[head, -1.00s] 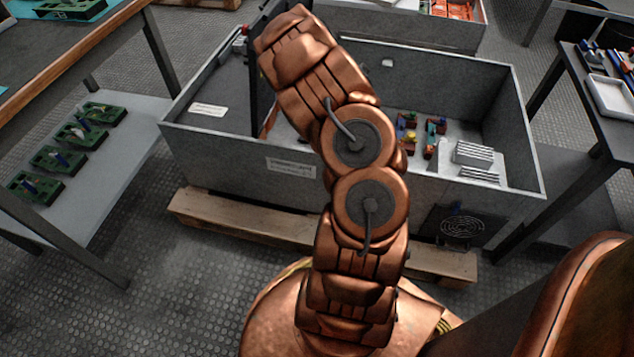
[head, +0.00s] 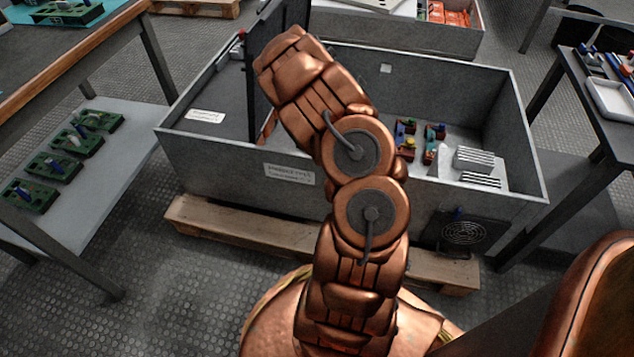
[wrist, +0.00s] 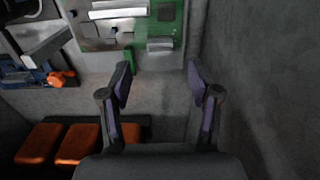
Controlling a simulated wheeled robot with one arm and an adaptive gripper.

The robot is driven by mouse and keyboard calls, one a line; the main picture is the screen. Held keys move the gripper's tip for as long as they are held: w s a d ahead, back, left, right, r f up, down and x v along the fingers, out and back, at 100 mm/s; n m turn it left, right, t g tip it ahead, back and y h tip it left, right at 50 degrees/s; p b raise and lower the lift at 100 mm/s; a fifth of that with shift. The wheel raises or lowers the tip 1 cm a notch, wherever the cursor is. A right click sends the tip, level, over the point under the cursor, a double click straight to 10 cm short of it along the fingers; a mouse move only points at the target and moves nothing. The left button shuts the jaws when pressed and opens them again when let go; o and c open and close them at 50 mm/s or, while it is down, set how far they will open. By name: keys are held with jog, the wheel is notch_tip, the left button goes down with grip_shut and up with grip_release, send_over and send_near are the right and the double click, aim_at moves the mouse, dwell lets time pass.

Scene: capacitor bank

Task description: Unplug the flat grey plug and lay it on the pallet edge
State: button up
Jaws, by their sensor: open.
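My gripper (wrist: 160,72) is open and empty in the wrist view, its two dark fingers apart above a grey surface inside the cabinet. A green board (wrist: 172,15) lies past the fingertips at the top. A small flat grey piece (wrist: 160,44) sits at the board's lower edge, just ahead of the gap between the fingers; I cannot tell for sure that it is the plug. In the head view my arm hides the gripper and that part of the cabinet. The wooden pallet (head: 240,226) shows its front edge under the cabinet.
The open grey cabinet (head: 230,165) has a dark upright panel (head: 262,85). In the wrist view a wall (wrist: 255,80) rises close on the right, and orange blocks (wrist: 77,143) and a blue-orange part (wrist: 62,78) lie left. Tables stand on both sides in the head view.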

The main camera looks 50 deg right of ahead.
notch_tip(320, 180, down, 2)
jog(key=shift+f+b, duration=0.1)
jog(key=shift+b, duration=0.25)
jog(key=shift+a+f, duration=0.15)
jog(key=shift+f, duration=1.8)
jog(key=shift+r+p, duration=0.1)
jog(key=shift+p, duration=0.9)
jog(key=shift+c, duration=0.4)
grip_shut()
jog(key=shift+r+p, duration=1.3)
jog(key=shift+r, duration=1.65)
